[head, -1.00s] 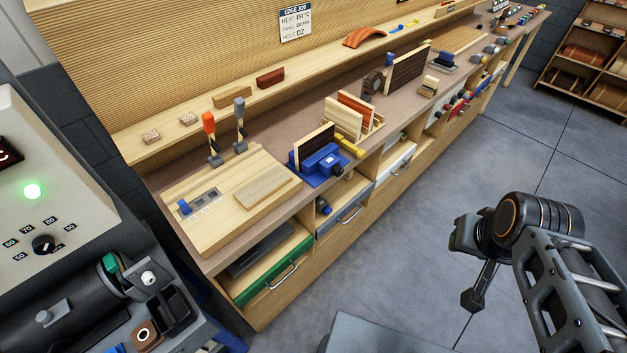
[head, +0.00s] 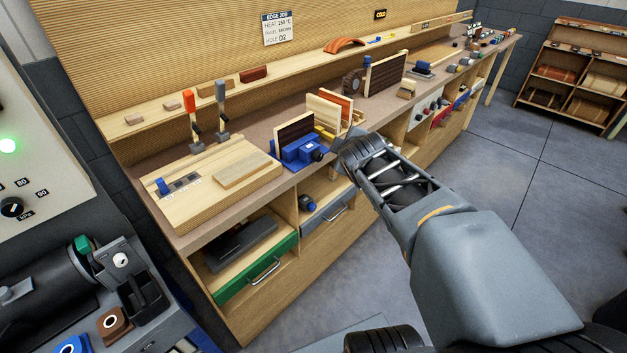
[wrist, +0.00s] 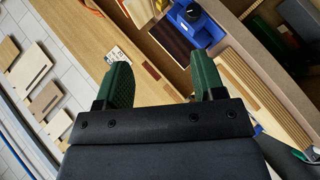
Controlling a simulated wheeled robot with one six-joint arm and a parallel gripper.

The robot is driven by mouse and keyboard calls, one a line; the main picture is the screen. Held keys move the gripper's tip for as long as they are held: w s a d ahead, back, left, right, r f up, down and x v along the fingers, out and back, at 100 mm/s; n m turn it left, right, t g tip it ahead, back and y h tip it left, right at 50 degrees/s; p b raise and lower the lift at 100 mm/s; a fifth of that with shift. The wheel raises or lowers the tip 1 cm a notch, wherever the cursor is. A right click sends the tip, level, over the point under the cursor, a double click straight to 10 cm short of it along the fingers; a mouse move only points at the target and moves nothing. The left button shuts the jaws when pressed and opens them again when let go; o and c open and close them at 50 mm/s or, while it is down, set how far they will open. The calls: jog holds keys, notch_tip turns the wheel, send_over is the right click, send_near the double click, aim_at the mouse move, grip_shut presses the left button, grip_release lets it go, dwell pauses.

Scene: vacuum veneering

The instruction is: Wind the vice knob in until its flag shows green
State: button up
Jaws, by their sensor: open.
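The blue vice (head: 302,151) stands at the front edge of the bench, with a dark brown panel (head: 294,131) upright in it. Its dark round knob (head: 319,155) faces the room. I cannot make out the flag or its colour. My gripper shows in the wrist view (wrist: 163,80) with its two green fingers wide apart and nothing between them. In the head view my arm's end is just right of the vice, apart from the knob, and hides the fingers. In the wrist view what looks like the vice (wrist: 205,32) is at the top, beyond the fingertips.
A pale wooden board (head: 190,212) with two upright levers behind it lies left of the vice. A rack (head: 326,112) with upright panels stands close on its right. Below are open shelves and a green-fronted drawer (head: 262,271). Open floor lies in front.

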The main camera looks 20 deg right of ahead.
jog(key=w+d+f+n+t+b, duration=0.45)
jog(key=n+b, duration=0.25)
jog(key=n, duration=0.2)
jog(key=n+y+b, duration=1.2)
jog(key=n, duration=1)
send_near(320, 158)
jog(key=shift+t, duration=0.35)
jog(key=x, duration=0.9)
jog(key=shift+a+f, duration=0.1)
jog(key=shift+f, duration=0.2)
jog(key=c, duration=0.9)
jog(key=shift+c, duration=0.2)
